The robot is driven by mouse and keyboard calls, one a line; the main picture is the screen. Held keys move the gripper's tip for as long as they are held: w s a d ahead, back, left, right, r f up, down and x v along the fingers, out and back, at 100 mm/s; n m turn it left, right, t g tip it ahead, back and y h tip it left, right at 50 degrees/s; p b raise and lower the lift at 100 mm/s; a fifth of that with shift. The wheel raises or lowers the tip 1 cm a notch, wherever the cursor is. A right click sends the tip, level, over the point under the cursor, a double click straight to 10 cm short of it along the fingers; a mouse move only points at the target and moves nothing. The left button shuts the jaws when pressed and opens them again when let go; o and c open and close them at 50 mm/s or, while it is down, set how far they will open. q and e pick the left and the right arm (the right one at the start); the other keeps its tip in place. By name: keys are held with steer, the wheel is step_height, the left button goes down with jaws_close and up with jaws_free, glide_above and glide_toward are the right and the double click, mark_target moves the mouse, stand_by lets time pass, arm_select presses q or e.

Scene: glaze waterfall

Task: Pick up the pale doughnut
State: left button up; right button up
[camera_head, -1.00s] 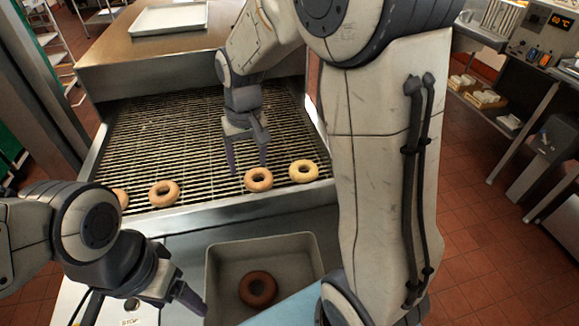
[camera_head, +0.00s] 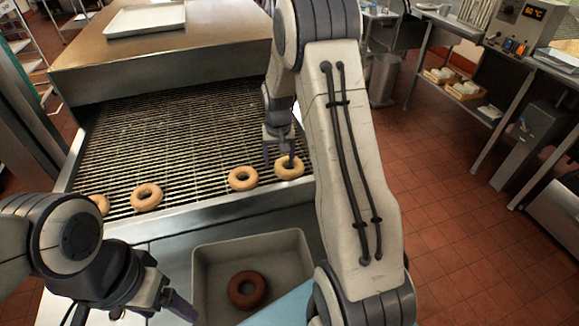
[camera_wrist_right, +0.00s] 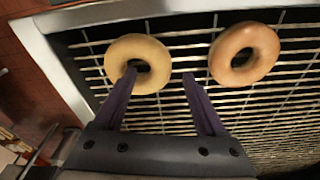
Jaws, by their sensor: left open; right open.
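The pale doughnut (camera_head: 291,174) lies flat on the wire rack, at the right end of a row of doughnuts in the head view. In the right wrist view the pale doughnut (camera_wrist_right: 136,44) is the left of two rings. My right gripper (camera_head: 279,159) is open and points down at it. In the right wrist view, one finger of this gripper (camera_wrist_right: 160,75) overlaps the near side of the ring by its hole, and the other is just right of the ring. I cannot tell whether they touch. My left gripper (camera_head: 180,306) is open and empty, low at the left.
A browner doughnut (camera_head: 243,179) lies just left of the pale one, with others (camera_head: 146,197) further left on the rack (camera_head: 185,140). A grey bin (camera_head: 205,275) in front holds a dark brown doughnut (camera_head: 247,290). A metal rim (camera_head: 215,206) separates rack and bin.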

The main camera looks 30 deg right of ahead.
step_height(320, 180, down, 2)
steer(key=shift+w+f, duration=0.15)
steer(key=shift+f, duration=0.1)
jaws_close()
steer(key=shift+r, duration=0.1)
